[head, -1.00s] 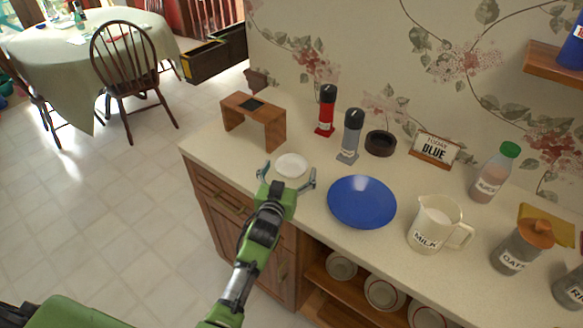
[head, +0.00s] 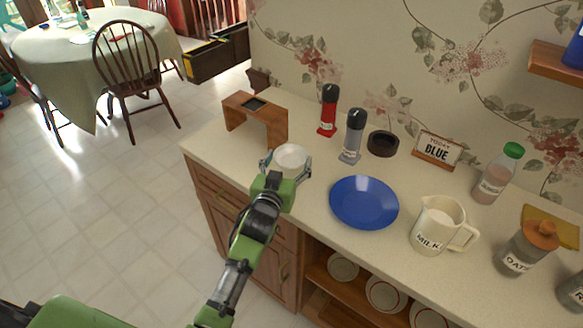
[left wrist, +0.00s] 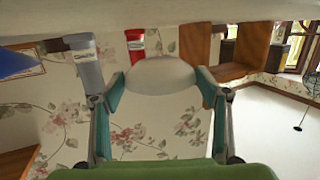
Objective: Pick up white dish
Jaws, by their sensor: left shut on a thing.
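The small round white dish (head: 291,158) is between the fingers of my left gripper (head: 286,163), over the left part of the counter. The left gripper is shut on the dish, with a finger on each side of it. In the left wrist view the dish (left wrist: 160,75) spans the gap between the two teal fingertips (left wrist: 160,92). Whether the dish still touches the counter is hard to tell. My right gripper is not in view.
A wooden stand (head: 256,117) is just behind the dish. A red shaker (head: 328,110) and a grey shaker (head: 352,136) stand to the back right. A blue plate (head: 364,202) lies to the right, near a milk jug (head: 437,225).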

